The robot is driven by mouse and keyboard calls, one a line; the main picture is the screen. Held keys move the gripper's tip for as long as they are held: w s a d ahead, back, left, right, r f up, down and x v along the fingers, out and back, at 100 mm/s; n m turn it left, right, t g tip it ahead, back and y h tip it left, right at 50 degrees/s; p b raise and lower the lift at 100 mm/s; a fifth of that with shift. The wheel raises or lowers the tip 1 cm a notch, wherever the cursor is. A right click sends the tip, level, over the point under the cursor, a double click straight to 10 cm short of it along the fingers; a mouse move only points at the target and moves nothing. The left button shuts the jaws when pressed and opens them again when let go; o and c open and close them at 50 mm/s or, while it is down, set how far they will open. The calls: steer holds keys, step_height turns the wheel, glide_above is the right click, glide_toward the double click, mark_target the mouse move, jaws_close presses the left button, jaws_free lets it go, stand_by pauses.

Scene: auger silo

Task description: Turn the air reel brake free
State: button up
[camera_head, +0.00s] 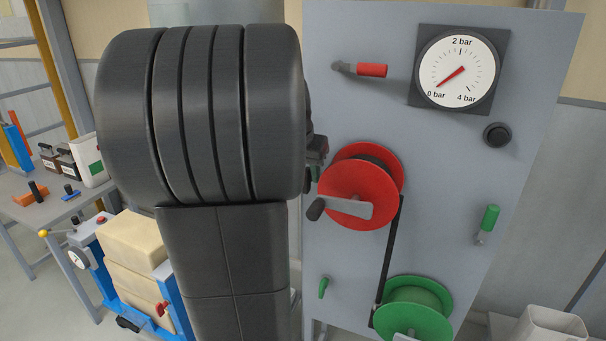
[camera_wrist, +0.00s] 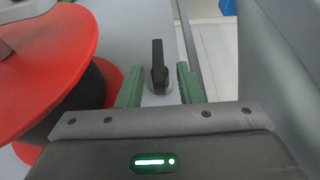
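In the head view my arm hides the lever and most of my gripper. There the red reel (camera_head: 350,190) with its grey crank shows just right of my gripper (camera_head: 316,165).
The panel (camera_head: 400,140) also carries a red-handled lever (camera_head: 371,70), a gauge (camera_head: 460,70) near 0 bar, a black knob (camera_head: 497,135), two green-handled levers (camera_head: 490,217) (camera_head: 324,287) and a green reel (camera_head: 413,310). The red reel's rim is close to the left finger.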

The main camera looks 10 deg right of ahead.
steer(key=shift+x, duration=0.8)
jaws_close()
steer(key=shift+w+a+n+g+h, duration=0.15)
steer(key=shift+n+g+h, duration=0.15)
steer(key=shift+g+h, duration=0.7)
jaws_free()
step_height(320, 180, up, 10)
steer(key=shift+r, duration=0.1)
